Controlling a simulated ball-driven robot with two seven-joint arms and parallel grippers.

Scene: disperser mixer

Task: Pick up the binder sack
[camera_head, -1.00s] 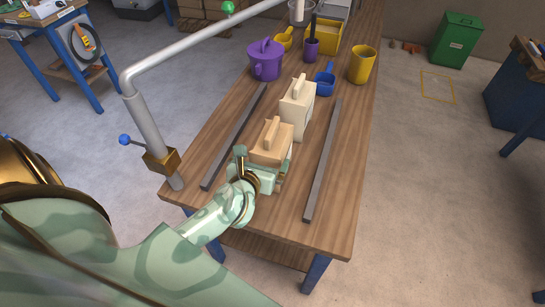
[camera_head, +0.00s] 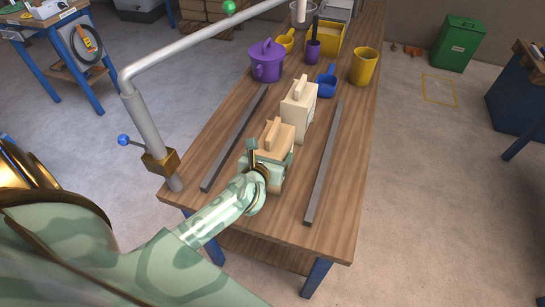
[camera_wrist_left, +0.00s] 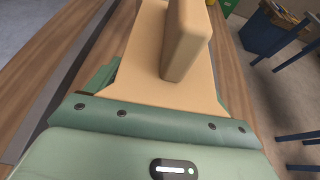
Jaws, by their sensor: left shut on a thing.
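A tan, block-shaped sack (camera_head: 281,132) with a raised grip on top stands upright on the wooden bench. A paler cream sack (camera_head: 297,112) stands just behind it. I cannot read a label to tell which holds binder. My left gripper (camera_head: 271,161) is at the near end of the tan sack, shut on it with its fingers along the sides. In the left wrist view the tan sack (camera_wrist_left: 145,65) fills the space ahead of the green gripper body, its grip standing up in the middle. Its underside is hidden. My right gripper is not in view.
Grey rails lie left (camera_head: 235,138) and right (camera_head: 323,165) of the sacks on the bench (camera_head: 352,150). Behind stand a purple pot (camera_head: 267,64), a blue scoop (camera_head: 326,82) and a yellow cup (camera_head: 363,67). A grey pipe arm (camera_head: 145,120) rises at the bench's left edge.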

